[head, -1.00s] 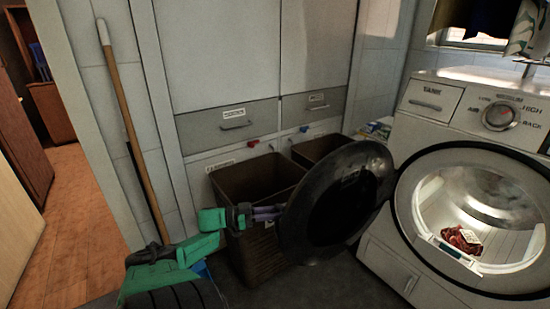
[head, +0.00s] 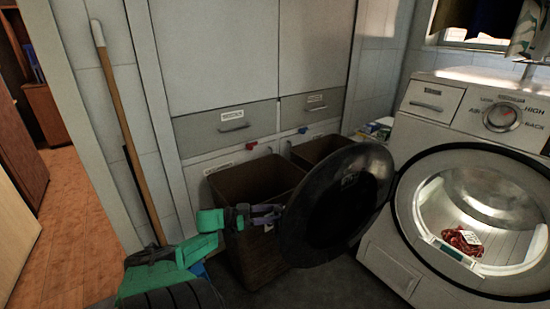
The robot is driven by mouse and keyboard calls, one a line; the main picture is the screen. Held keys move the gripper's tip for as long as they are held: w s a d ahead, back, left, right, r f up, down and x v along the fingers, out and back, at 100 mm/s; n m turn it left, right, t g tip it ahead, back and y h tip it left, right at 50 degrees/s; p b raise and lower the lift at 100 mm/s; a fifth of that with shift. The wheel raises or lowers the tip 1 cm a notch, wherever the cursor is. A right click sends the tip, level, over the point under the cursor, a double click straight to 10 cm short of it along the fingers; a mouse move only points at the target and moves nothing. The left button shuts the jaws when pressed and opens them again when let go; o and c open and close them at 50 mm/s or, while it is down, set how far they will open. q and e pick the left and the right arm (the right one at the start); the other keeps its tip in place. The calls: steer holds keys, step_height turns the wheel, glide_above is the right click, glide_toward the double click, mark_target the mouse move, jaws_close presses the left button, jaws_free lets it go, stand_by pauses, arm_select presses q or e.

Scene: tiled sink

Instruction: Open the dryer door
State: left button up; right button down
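The white dryer (head: 385,243) stands at the right, its round opening showing the lit drum with a red item (head: 461,238) inside. The dark round dryer door (head: 335,205) is swung wide open to the left of the opening, in front of the baskets. My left gripper (head: 276,214), on a green and grey arm from the lower left, has its fingers at the door's left edge. Whether they touch or grip the edge cannot be told. My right gripper is not in view.
Two brown baskets (head: 252,185) stand behind the arm and the door, below cabinets with grey drawers (head: 225,125). A wooden pole (head: 125,130) leans on the wall at left. A doorway with open wooden floor (head: 65,220) is at far left.

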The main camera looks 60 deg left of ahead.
arm_select(q)
steer(key=b+v, duration=0.2)
steer(key=v, duration=1.2)
steer(key=shift+s, duration=0.25)
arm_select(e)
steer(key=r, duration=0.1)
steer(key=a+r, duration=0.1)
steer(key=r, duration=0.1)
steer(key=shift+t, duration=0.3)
arm_select(q)
steer(key=shift+a, duration=0.1)
